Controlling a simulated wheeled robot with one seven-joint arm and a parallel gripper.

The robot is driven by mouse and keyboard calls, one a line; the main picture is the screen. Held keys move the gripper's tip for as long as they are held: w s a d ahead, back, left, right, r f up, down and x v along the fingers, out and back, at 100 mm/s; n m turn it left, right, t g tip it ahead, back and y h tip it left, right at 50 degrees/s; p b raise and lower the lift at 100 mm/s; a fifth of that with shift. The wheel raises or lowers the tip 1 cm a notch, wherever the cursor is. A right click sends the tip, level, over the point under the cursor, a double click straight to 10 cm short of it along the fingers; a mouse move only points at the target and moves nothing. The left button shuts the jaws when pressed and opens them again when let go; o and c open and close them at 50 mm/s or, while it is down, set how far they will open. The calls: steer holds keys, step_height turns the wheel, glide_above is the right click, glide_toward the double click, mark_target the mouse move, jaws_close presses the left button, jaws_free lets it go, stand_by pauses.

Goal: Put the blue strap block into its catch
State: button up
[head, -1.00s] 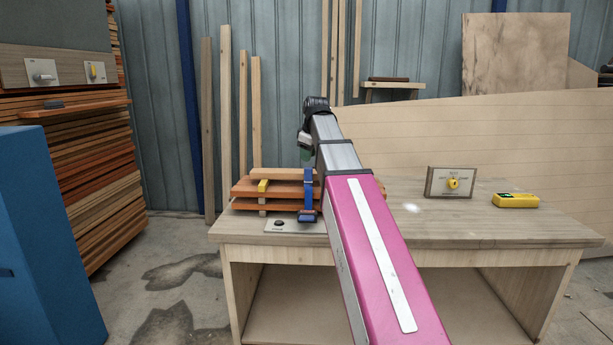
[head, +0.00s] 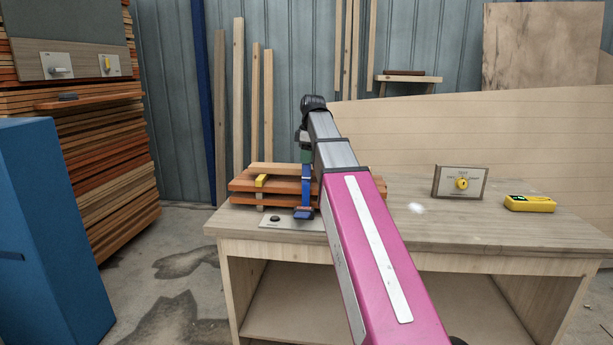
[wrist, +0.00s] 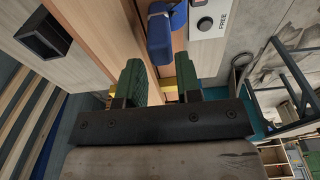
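The blue strap block (head: 304,213) hangs at the front of a small stack of orange-brown boards (head: 276,187) on the workbench, at the lower end of a blue strap (head: 307,183). My gripper (head: 306,160), with green fingers, is above the block, near the strap's upper part. In the wrist view my gripper (wrist: 160,72) is open, with an empty gap between its fingertips. The block (wrist: 160,40) is just beyond the tips, apart from them as far as I can tell. I cannot clearly identify the catch; a dark square-mouthed fitting (wrist: 43,36) shows at upper left.
A pale plate with a black button (head: 275,219) lies in front of the boards; the wrist view shows "FREE" on it (wrist: 207,42). A yellow piece (head: 261,181) is on the stack. A dial box (head: 461,183) and yellow device (head: 530,203) stand right. The bench middle is clear.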

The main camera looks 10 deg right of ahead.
glide_above(306, 185)
steer(key=w, duration=0.1)
step_height(306, 185, down, 5)
steer(key=shift+d+r, duration=0.1)
steer(key=shift+w, duration=0.1)
jaws_close()
